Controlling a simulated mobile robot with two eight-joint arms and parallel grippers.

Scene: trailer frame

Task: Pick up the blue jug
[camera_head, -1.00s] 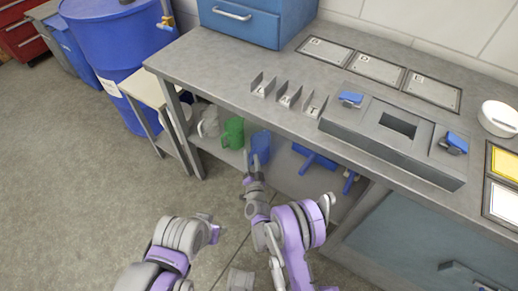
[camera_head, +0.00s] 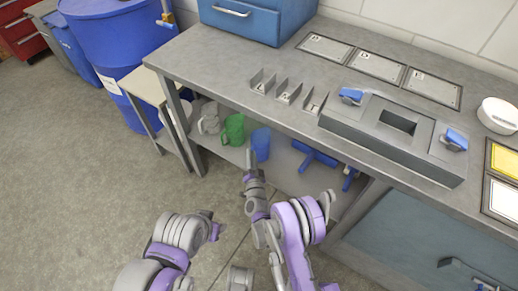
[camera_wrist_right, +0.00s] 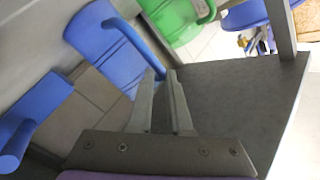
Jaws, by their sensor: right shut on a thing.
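The blue jug (camera_head: 261,143) is at the shelf under the workbench, right of a green jug (camera_head: 233,128). In the right wrist view the blue jug (camera_wrist_right: 108,48) looks tilted, with its handle toward my fingers. My right gripper (camera_head: 249,155) is at the jug's near side. In the right wrist view its two fingers (camera_wrist_right: 164,73) are close together on the end of the handle; the exact contact is small and hard to see. My left gripper (camera_head: 212,226) is low in the head view, away from the jugs, and its jaws are unclear.
A grey-white jug (camera_head: 209,118) stands left of the green one. Blue parts (camera_head: 314,157) lie to the right on the lower shelf (camera_head: 287,180). The workbench top (camera_head: 225,75) overhangs the jugs, and its leg (camera_head: 191,140) stands to the left. Open floor (camera_head: 70,190) lies left.

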